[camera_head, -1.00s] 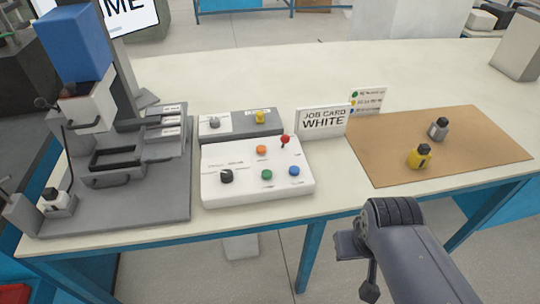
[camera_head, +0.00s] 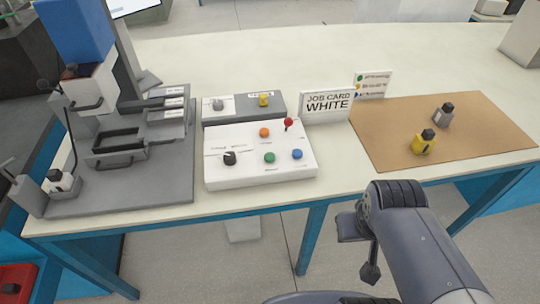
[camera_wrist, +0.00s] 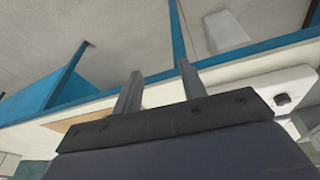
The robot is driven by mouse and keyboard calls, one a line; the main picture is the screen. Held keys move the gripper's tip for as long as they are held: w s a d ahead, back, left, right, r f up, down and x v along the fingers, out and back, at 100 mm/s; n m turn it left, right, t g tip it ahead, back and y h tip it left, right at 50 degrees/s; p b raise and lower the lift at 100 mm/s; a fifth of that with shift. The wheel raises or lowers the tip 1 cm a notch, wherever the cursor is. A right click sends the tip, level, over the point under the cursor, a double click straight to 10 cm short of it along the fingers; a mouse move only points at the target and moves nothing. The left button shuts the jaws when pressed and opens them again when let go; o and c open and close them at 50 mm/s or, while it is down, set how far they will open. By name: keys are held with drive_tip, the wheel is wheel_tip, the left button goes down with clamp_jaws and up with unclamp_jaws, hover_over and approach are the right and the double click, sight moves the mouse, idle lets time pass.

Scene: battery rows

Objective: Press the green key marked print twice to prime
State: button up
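A white control panel (camera_head: 260,176) stands near the front edge of the table. Its green key (camera_head: 269,158) sits low in the middle, with a blue key (camera_head: 297,154) to its right and an orange key (camera_head: 264,132) above. The print by the keys is too small to read. My gripper (camera_wrist: 160,80) shows in the wrist view with its two fingers apart and nothing between them. It is away from the panel, whose corner with a black knob (camera_wrist: 283,99) shows at the right. The green key is not in the wrist view.
A black knob (camera_head: 230,158) and red-topped lever (camera_head: 288,123) share the panel. A grey press (camera_head: 120,190) stands left. A brown mat (camera_head: 390,150) at right holds yellow (camera_head: 424,142) and grey (camera_head: 443,115) pieces.

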clamp_jaws()
idle(1.4)
